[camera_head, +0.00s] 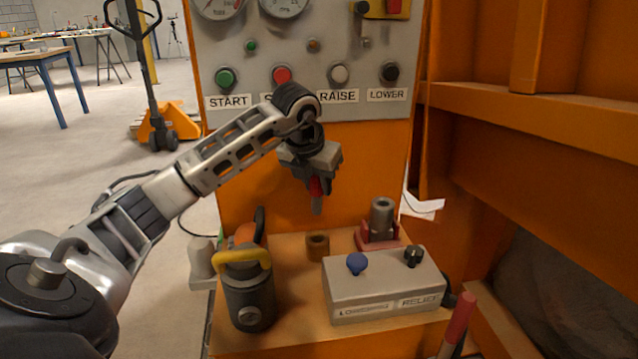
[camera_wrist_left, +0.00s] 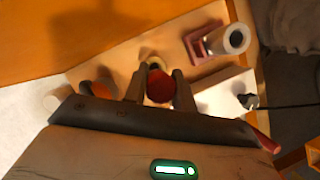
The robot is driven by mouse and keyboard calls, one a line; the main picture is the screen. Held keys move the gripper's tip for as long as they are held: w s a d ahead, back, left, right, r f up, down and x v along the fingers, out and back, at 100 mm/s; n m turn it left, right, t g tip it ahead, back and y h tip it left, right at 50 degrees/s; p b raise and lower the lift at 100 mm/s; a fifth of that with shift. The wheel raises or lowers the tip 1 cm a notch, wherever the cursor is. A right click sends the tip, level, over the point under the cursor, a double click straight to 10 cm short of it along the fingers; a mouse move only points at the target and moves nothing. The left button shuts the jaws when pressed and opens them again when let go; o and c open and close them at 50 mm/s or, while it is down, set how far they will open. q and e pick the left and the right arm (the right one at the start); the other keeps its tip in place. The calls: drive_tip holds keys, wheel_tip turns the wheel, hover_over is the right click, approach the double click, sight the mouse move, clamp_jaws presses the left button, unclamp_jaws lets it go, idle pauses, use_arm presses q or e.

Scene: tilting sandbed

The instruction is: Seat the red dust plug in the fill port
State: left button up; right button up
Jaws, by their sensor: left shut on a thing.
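My left gripper (camera_head: 316,200) is shut on the red dust plug (camera_head: 315,186) and holds it above the wooden shelf. In the left wrist view, the plug's round red face (camera_wrist_left: 160,87) sits between the two fingers (camera_wrist_left: 158,90). A short brown ring-shaped fitting (camera_head: 317,246) stands on the shelf below the gripper; it looks like the fill port. In the left wrist view, the plug and fingers partly cover this fitting (camera_wrist_left: 153,63). The plug is clear of it, with a gap in the head view. My right gripper is out of view.
A grey cylinder on a red bracket (camera_head: 382,220) stands right of the fitting. A grey valve box (camera_head: 385,288) with blue and black knobs is in front. A dark canister with a yellow handle (camera_head: 248,295) stands left. The orange panel (camera_head: 290,160) rises behind.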

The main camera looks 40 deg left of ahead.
sight(317, 205)
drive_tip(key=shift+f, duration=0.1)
use_arm(q)
wheel_tip(317, 205, down, 4)
drive_tip(key=b, duration=0.3)
drive_tip(key=shift+f, duration=0.45)
drive_tip(key=shift+f+b, duration=0.4)
drive_tip(key=shift+b, duration=0.15)
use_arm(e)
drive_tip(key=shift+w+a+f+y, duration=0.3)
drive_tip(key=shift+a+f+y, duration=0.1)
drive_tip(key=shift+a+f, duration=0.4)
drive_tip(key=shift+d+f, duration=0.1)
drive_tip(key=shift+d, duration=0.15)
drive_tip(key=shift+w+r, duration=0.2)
